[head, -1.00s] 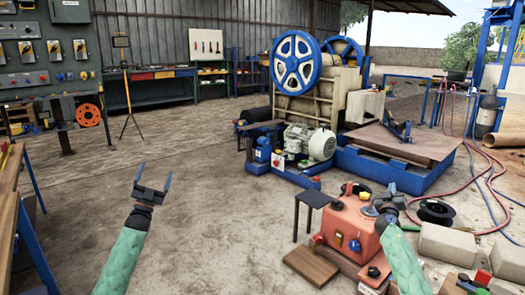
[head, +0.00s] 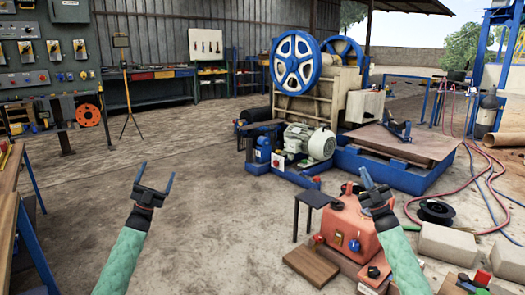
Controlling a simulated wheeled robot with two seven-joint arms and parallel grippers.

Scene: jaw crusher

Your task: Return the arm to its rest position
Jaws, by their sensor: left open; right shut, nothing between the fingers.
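My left gripper (head: 155,178) is open and empty, above the bare floor at the left of centre, with its two blue fingers apart. My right gripper (head: 367,178) is shut and empty. Its blue fingers point up and away, and in the picture it overlaps the right rear of the red box (head: 348,228). My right forearm hides part of the floor items behind it. Both forearms have green sleeves and come in from the bottom edge.
The jaw crusher (head: 318,85) with its blue flywheels stands ahead on a blue frame (head: 385,172). A small dark stool (head: 315,197) stands left of the red box. Concrete blocks (head: 450,245) and a black reel (head: 435,212) lie at right. A workbench (head: 10,200) edges the left.

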